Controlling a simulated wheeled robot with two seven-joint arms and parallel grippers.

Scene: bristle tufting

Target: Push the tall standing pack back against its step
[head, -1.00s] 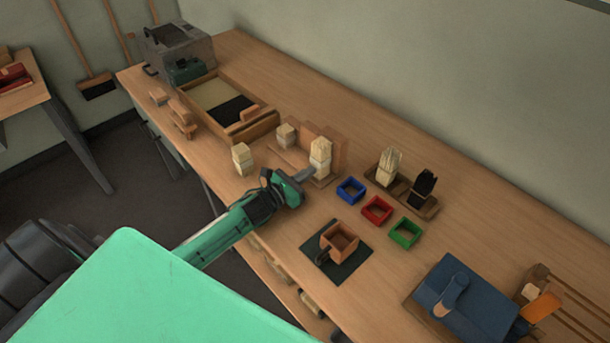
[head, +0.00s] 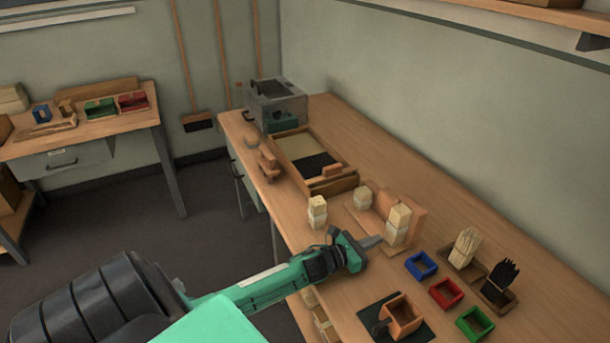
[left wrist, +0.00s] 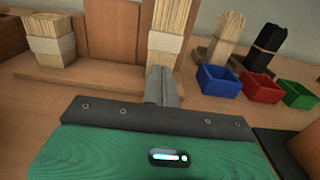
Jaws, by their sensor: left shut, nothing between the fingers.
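The tall standing pack (head: 398,226) is a pale bristle bundle with a white band, upright on a low wooden board. It also shows in the left wrist view (left wrist: 167,40). A brown upright wooden step (head: 417,224) stands close behind it; I cannot tell whether they touch. My left gripper (head: 378,241) is shut and empty, its tips pointing at the pack's lower front. In the left wrist view the fingers (left wrist: 160,84) overlap the pack's foot, so contact is unclear. My right gripper is out of view.
A shorter pack (head: 362,198) stands on the same board, and another (head: 317,211) stands to its left. Blue (head: 421,265), red (head: 446,292) and green (head: 475,323) bins lie to the right. Light (head: 465,247) and black (head: 499,281) bundles stand beyond them.

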